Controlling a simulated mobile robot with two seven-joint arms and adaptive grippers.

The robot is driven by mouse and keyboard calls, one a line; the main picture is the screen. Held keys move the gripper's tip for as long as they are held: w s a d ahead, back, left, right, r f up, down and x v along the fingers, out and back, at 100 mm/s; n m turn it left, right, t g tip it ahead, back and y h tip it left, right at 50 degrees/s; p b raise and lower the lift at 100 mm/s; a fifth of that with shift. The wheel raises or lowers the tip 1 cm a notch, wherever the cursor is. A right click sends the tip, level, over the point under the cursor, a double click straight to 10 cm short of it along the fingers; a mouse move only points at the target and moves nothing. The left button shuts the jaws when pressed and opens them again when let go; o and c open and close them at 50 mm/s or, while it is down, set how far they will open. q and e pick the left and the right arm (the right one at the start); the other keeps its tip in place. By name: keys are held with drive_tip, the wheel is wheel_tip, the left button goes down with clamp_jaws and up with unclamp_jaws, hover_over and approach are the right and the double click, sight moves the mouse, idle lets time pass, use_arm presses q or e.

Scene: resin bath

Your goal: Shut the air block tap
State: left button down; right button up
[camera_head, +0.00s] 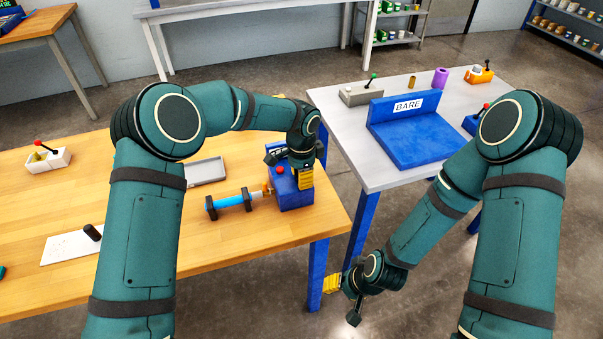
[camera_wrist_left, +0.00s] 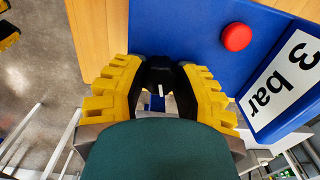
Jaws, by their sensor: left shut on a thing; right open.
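The blue air block (camera_head: 290,198) stands at the right end of the wooden table. It has a red knob (camera_head: 280,170) and, in the left wrist view, a white "3 bar" label (camera_wrist_left: 285,80). My left gripper (camera_head: 304,178) is at the block's right side, its yellow fingers shut on the tap there. The tap itself is almost wholly hidden by the fingers, so its angle cannot be told. In the left wrist view the fingers (camera_wrist_left: 160,90) lie beside the blue face. My right gripper (camera_head: 336,284) is open and low, near the table legs, away from the block.
A grey tray (camera_head: 206,171) and a white plate (camera_head: 70,248) lie on the wooden table. A grey table with a blue "BARE" stand (camera_head: 412,146) is to the right, across a gap.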

use_arm(q)
drive_tip(key=shift+m+p, duration=0.4)
drive_tip(key=shift+m, duration=1.1)
drive_tip(key=c, duration=0.6)
unclamp_jaws()
wheel_tip(320, 180, up, 12)
drive_tip(key=shift+s, duration=0.1)
